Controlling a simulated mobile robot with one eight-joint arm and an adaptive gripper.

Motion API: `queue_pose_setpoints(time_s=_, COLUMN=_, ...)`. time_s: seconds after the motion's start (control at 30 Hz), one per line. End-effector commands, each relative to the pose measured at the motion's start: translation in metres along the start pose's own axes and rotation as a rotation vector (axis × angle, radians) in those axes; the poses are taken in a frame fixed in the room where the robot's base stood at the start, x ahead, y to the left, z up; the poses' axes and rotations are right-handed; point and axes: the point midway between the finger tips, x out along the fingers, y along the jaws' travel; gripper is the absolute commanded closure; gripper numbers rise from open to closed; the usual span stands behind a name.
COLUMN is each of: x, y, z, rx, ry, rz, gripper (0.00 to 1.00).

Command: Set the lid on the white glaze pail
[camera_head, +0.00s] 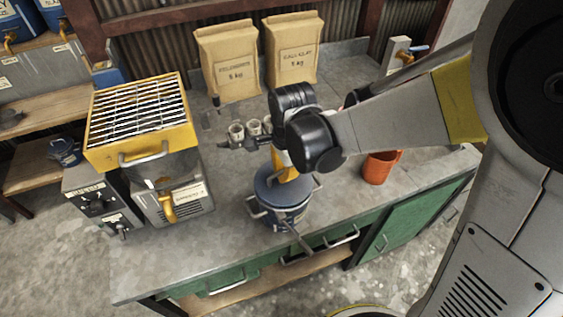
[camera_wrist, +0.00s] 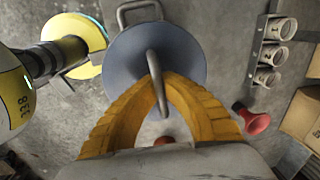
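A blue-grey round lid (camera_head: 266,190) with a grey bar handle (camera_wrist: 152,66) is at the top of a dark blue pail (camera_head: 285,215) with a pale label, near the front edge of the bench. Metal loop handles stick out from the pail's sides. The lid (camera_wrist: 185,50) covers the pail from above in the wrist view, so the rim is hidden. I cannot tell whether the lid is fully seated. My gripper (camera_head: 286,175) points down at the lid. Its yellow fingers (camera_wrist: 160,82) are closed around the lid's handle.
A yellow-topped grate box (camera_head: 140,150) stands to the left. Two paper bags (camera_head: 228,62) stand behind, with a rack of small cups (camera_head: 238,132) nearer. An orange mug (camera_head: 378,169) stands to the right. Bare bench lies left of the pail.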

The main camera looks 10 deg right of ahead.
Motion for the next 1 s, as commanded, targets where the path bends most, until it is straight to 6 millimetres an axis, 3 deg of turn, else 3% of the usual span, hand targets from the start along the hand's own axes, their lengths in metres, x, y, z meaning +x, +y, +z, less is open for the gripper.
queue_pose_setpoints(time_s=1.0, x=0.0096, y=0.0013, z=0.0000, rx=0.000, ry=0.000, rz=0.000, gripper=1.00)
